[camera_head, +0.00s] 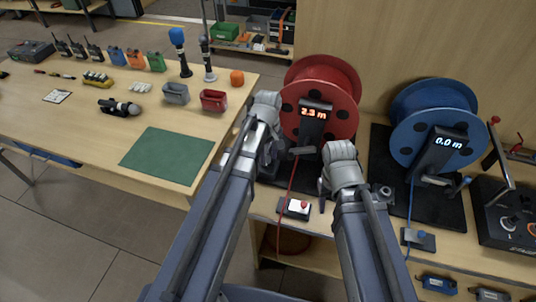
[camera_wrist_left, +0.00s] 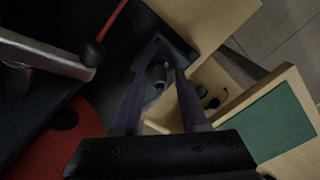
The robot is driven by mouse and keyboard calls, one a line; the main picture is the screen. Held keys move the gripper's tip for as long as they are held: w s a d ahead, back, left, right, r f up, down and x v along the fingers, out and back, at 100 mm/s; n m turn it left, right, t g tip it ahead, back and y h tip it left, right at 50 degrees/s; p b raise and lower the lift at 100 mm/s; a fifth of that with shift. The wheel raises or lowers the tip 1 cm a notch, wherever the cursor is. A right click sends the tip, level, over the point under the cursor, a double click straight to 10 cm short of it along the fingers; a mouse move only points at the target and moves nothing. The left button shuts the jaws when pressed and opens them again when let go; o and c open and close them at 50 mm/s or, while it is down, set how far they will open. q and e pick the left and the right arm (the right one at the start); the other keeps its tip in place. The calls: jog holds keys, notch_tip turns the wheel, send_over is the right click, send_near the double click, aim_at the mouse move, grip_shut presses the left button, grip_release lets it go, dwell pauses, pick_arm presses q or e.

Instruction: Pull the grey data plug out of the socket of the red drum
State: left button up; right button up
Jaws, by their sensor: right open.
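The red drum (camera_head: 345,84) stands on the side bench, its display reading 2.3 m. A red cable (camera_head: 291,182) runs down from it; it also shows in the left wrist view (camera_wrist_left: 112,20), by a dark rounded end piece. My left gripper (camera_head: 267,160) is at the drum's lower left. In the left wrist view its fingers (camera_wrist_left: 162,85) are apart around a small dark cylinder (camera_wrist_left: 158,72), with gaps showing at the sides. I cannot tell whether this is the grey data plug or its socket. My right gripper (camera_head: 322,192) is open and empty, right of the red cable.
A blue drum (camera_head: 440,113) reading 0.0 m stands to the right. The left table (camera_head: 80,130) holds a green mat (camera_head: 168,155), bins, radios and microphones. Floor shows between table and bench.

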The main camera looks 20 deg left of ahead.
pick_arm(q)
grip_shut()
dwell(0.6)
